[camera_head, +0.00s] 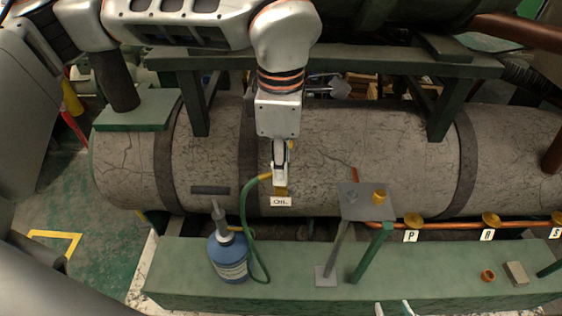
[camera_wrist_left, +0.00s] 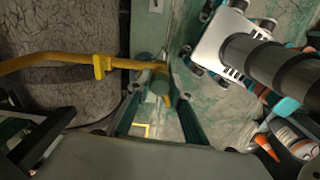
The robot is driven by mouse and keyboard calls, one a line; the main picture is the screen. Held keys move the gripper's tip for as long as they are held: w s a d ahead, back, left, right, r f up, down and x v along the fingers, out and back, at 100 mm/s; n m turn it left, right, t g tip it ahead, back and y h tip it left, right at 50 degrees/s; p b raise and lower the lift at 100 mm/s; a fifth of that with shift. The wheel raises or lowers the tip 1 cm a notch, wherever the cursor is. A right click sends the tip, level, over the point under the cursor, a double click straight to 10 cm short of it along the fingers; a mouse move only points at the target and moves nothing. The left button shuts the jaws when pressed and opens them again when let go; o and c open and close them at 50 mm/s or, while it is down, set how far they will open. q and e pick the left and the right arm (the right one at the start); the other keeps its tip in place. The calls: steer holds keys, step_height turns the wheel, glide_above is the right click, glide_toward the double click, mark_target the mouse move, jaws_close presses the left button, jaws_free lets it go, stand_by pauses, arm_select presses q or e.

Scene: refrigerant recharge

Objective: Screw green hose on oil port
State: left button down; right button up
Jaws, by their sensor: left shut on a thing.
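The green hose (camera_head: 246,210) runs from the blue oil bottle with a pump (camera_head: 231,257) up to my left gripper (camera_head: 280,178). Its yellow end lies at the gripper's fingertips. My left gripper points down and is shut on this hose end. The brass oil port (camera_head: 281,191) is just below the fingertips, above the "OIL" label (camera_head: 281,202); I cannot tell whether hose and port touch. In the left wrist view, a green and yellow fitting (camera_wrist_left: 160,85) sits between the fingers. The tips of my right gripper (camera_head: 393,308) show at the bottom edge, apart and empty.
A large grey cylinder (camera_head: 380,145) lies behind the green bench (camera_head: 310,287). A grey stand plate (camera_head: 360,205) with a brass cap (camera_head: 379,197) rises right of the port. Labelled brass ports P (camera_head: 412,220), A (camera_head: 490,220) and S follow. An orange ring (camera_head: 488,275) lies on the bench.

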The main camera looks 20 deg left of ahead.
arm_select(q)
steer(key=m+p, duration=0.1)
steer(key=m, duration=0.2)
steer(key=c, duration=1.7)
jaws_free()
steer(key=shift+f, duration=0.1)
